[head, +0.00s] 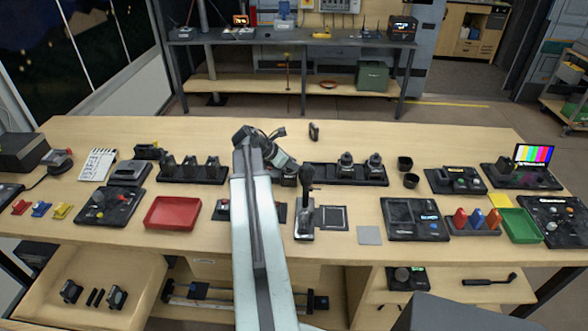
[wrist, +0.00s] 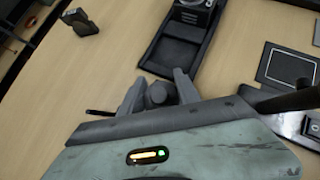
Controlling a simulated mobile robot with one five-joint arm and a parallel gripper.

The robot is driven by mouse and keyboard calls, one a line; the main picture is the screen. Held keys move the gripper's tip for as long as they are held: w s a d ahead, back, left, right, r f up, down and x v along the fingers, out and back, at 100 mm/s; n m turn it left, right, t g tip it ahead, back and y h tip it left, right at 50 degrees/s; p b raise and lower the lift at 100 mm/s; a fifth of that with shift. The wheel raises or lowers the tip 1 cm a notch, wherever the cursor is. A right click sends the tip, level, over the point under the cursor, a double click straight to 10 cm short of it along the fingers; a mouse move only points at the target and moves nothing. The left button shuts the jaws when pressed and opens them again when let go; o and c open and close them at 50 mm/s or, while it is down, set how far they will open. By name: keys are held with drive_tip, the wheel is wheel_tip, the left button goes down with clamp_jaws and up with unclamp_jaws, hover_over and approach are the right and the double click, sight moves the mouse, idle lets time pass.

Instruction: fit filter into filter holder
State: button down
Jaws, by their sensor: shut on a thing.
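My gripper (wrist: 157,80) is shut on a dark grey round piece (wrist: 158,96), which sits between its two fingers in the wrist view. I cannot tell from its shape whether this is the filter. In the head view my gripper (head: 288,176) is at the left end of a long black tray (head: 345,182), and the held piece is not clear there. The tray's near bay (wrist: 178,52) looks empty in the wrist view. A small dark upright block (head: 314,131) stands alone behind the tray; it also shows in the wrist view (wrist: 83,20). No filter holder can be made out for certain.
Two dark round units (head: 347,163) stand in the tray's other bays. A black lever stand (head: 305,215) and a dark square pad (head: 333,218) are in front. Two black cups (head: 405,163) stand to the right. The tabletop behind the tray is mostly clear.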

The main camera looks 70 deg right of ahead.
drive_tip(key=c, duration=0.9)
unclamp_jaws()
drive_tip(key=shift+a+r+p, duration=0.1)
drive_tip(key=shift+r+p, duration=0.25)
drive_tip(key=shift+r, duration=0.05)
drive_tip(key=p+v, duration=0.8)
drive_tip(key=v, duration=0.3)
drive_tip(key=shift+w+a+r, duration=0.1)
drive_tip(key=shift+w+a, duration=0.1)
drive_tip(key=shift+a, duration=0.05)
